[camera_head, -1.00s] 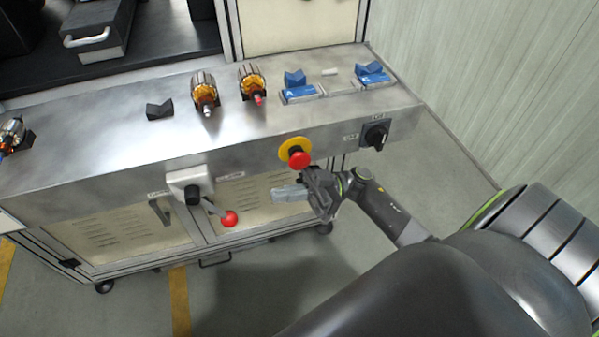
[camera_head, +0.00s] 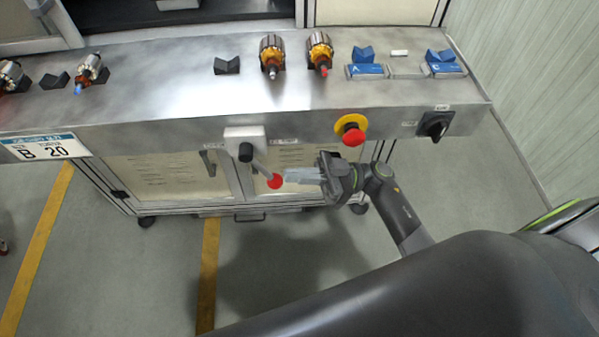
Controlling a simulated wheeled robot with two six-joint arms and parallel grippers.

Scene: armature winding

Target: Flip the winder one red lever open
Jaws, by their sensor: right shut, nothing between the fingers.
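The red lever's ball knob (camera_head: 275,181) hangs low in front of the machine, at the end of a grey rod angled down and right from a white switch box (camera_head: 246,141). My right gripper (camera_head: 290,175) is shut and empty. Its fingers point left, with the tips just right of the red knob; I cannot tell whether they touch it. My left gripper is not in view.
A red emergency button (camera_head: 352,132) on a yellow ring sits above my right gripper, with a black rotary switch (camera_head: 435,124) farther right. Several armatures and blue blocks (camera_head: 365,70) stand on the steel bench top (camera_head: 170,88). Open floor lies in front.

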